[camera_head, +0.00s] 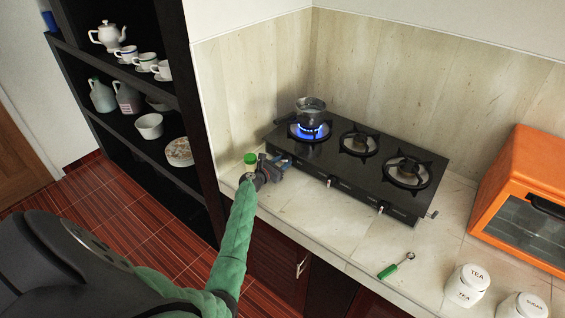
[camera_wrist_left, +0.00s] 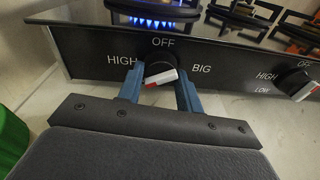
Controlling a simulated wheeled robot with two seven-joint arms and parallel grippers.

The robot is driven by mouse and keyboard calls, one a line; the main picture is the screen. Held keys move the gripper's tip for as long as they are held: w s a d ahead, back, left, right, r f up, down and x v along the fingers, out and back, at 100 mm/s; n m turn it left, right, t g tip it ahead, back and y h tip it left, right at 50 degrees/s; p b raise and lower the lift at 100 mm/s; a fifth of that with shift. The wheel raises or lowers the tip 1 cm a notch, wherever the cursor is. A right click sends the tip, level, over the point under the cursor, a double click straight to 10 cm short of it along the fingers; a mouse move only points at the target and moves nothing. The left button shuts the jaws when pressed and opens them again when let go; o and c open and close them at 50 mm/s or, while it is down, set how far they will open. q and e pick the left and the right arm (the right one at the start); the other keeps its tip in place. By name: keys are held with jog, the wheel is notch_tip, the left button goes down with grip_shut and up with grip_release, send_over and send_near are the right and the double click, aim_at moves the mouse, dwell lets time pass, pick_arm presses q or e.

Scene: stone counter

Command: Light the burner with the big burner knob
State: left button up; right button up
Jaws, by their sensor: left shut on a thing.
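The big burner knob (camera_wrist_left: 161,74) is on the stove's front panel, black with a white bar that has a red mark at its left end. The bar lies nearly level, slightly tilted. OFF is printed above it, HIGH on its left and BIG on its right. My left gripper (camera_wrist_left: 160,86) has its blue fingers on both sides of the knob, shut on it. In the head view this gripper (camera_head: 279,165) is at the stove's left front and hides the knob. My right gripper is not in view.
The black stove (camera_head: 326,158) has two more burners without flame. A green-capped bottle (camera_head: 250,159) stands close beside my left gripper. A green-handled tool (camera_head: 393,267), white jars (camera_head: 467,285) and an orange oven (camera_head: 519,210) are to the right. Dark shelves (camera_head: 146,68) stand left.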

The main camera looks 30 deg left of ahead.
pick_arm(q)
jog(key=shift+n, duration=0.6)
jog(key=o, duration=0.7)
jog(key=shift+f, duration=0.1)
jog(key=shift+s+a, duration=0.1)
jog(key=shift+s, duration=0.25)
jog(key=s+b, duration=0.1)
jog(key=s, duration=0.1)
jog(key=s+b, duration=0.1)
jog(key=s, duration=0.1)
jog(key=s+b, duration=0.1)
jog(key=s, duration=0.1)
jog(key=shift+a+r, duration=0.25)
jog(key=shift+a, duration=0.15)
jog(key=shift+s+r, duration=0.1)
jog(key=shift+s, duration=0.3)
jog(key=shift+a, duration=0.1)
